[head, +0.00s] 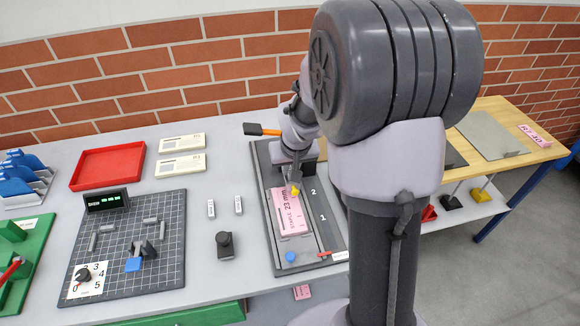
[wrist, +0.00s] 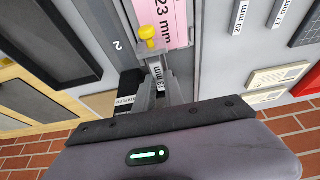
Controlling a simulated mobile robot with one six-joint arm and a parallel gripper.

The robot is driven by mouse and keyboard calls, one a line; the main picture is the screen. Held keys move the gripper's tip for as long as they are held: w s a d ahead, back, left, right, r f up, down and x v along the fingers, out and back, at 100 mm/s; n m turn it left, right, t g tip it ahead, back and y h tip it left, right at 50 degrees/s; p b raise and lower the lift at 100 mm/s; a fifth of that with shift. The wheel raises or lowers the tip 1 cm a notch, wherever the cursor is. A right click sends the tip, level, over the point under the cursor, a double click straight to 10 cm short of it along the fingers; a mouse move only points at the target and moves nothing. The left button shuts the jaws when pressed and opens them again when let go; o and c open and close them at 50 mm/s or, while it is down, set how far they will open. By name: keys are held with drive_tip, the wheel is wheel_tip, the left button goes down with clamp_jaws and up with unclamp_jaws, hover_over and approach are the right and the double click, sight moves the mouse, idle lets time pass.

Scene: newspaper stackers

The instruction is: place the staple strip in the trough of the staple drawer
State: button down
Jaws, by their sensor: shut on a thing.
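My gripper (wrist: 157,84) is shut on a staple strip (wrist: 158,72) with a white "23 mm" label. In the head view my gripper (head: 293,178) is over the far part of a grey stapler base (head: 262,235), close behind a yellow knob (head: 295,190). In the wrist view the yellow knob (wrist: 149,36) is just beyond the strip, at the edge of a pink "23 mm" card (wrist: 163,14). The staple drawer and its trough are mostly hidden by my gripper. I cannot tell whether the strip touches the trough.
Two labelled strips (head: 211,208) (head: 238,204) lie on the table left of the base. A black knob block (head: 225,245), a gridded mat (head: 120,270) and a red tray (head: 108,167) are further left. An orange-tipped lever (head: 262,130) stands behind the base.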

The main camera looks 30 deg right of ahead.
drive_tip(key=shift+f, duration=0.3)
drive_tip(key=c, duration=1.4)
unclamp_jaws()
drive_tip(key=shift+c, duration=0.2)
drive_tip(key=shift+r, duration=0.15)
